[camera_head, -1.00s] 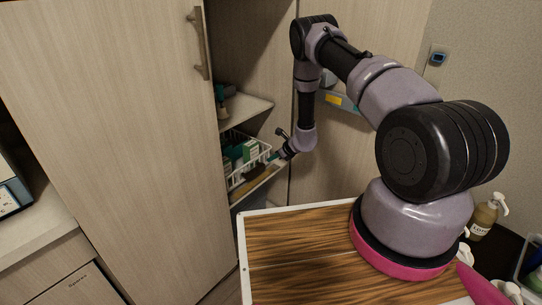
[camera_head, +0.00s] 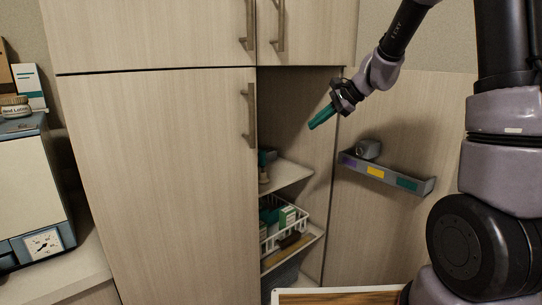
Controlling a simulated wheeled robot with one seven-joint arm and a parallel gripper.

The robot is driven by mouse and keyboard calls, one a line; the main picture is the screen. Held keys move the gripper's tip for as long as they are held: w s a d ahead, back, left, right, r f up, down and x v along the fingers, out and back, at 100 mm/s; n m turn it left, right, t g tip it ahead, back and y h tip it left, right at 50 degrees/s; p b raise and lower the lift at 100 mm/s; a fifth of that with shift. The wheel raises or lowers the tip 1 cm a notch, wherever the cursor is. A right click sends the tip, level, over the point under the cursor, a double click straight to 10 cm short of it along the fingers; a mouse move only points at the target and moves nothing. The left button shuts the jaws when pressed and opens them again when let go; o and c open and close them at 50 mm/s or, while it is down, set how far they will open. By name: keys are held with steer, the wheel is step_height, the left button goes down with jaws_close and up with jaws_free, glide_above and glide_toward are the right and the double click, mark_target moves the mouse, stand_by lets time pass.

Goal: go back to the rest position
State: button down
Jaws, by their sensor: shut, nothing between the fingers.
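My gripper (camera_head: 321,117) is at the upper right of centre in the head view, in front of the open part of the tall cabinet. Its teal fingers are together, point down and to the left, and hold nothing. The arm runs from it up and out of the top of the picture, then shows again along the right side. The gripper is apart from the shelves and the wire basket, well above them in the picture.
The tall cabinet (camera_head: 160,180) has an open section with a shelf (camera_head: 287,177) and a white wire basket (camera_head: 268,243) of boxes. A grey rack (camera_head: 410,184) is on the panel to the right. A blue-and-white appliance (camera_head: 30,190) stands at left.

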steer(key=s+d+r+n+t+h, duration=0.1)
steer(key=s+d+r+n+h, duration=0.1)
steer(key=s, duration=0.6)
steer(key=s+d+r+n+h, duration=0.2)
steer(key=s+d+r+n, duration=0.2)
steer(key=s, duration=0.5)
steer(key=s+d+r+n+t+h, duration=0.1)
steer(key=s+d+r+n+h, duration=0.1)
steer(key=s, duration=0.7)
step_height(320, 180, up, 2)
steer(key=d+n, duration=0.1)
steer(key=d, duration=0.1)
steer(key=shift+s+d+r+t, duration=0.25)
steer(key=shift+d+t, duration=0.05)
steer(key=shift+d, duration=0.1)
